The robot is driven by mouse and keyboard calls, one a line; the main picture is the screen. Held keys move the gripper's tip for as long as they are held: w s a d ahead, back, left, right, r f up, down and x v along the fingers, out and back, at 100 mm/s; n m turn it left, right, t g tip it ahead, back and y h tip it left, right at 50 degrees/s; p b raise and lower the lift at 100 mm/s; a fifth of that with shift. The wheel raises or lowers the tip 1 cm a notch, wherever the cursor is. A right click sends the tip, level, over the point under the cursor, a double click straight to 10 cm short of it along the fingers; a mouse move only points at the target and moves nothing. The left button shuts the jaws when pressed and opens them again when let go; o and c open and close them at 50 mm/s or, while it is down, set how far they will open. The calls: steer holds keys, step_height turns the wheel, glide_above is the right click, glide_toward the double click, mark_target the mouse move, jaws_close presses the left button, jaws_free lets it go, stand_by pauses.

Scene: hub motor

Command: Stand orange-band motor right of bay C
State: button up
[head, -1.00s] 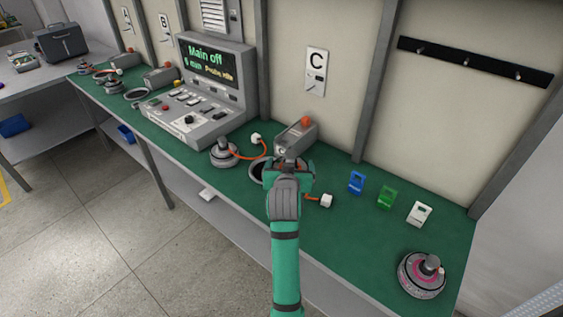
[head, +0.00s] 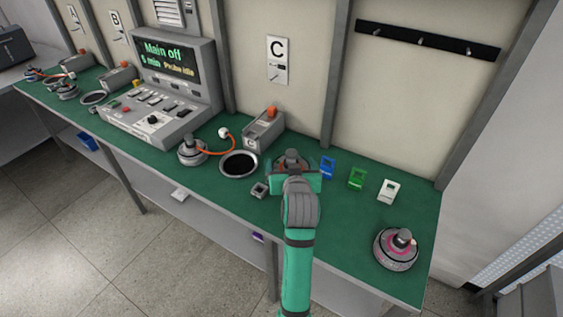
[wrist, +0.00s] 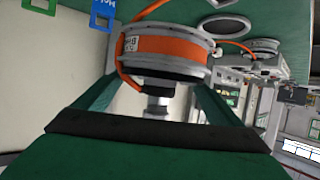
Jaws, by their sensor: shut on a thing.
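The orange-band motor (wrist: 165,52) is in my gripper (wrist: 152,98), with its orange cable hanging beside it in the wrist view. The fingers are shut on it, and its shaft points toward the gripper side. In the head view my gripper (head: 293,178) hides most of the motor (head: 291,159). It is over the green bench, right of bay C's dark round opening (head: 239,165). I cannot tell whether the motor's base touches the bench. The C sign (head: 277,60) is on the wall above the bay.
Blue (head: 327,168), green (head: 357,177) and white (head: 389,191) tags stand right of my gripper. A pink-band motor (head: 397,248) stands at the right end. A small grey block (head: 259,190) lies left of my gripper. Another motor (head: 191,152) with an orange cable stands left of bay C.

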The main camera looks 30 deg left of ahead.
steer(key=w+d, duration=0.1)
steer(key=d, duration=0.7)
steer(key=shift+r, duration=0.15)
steer(key=shift+d, duration=0.1)
stand_by(0.4)
step_height(320, 180, down, 11)
stand_by(0.9)
stand_by(0.7)
steer(key=shift+f, duration=0.7)
steer(key=shift+f, duration=0.15)
steer(key=shift+f, duration=0.35)
steer(key=shift+f, duration=0.65)
stand_by(0.6)
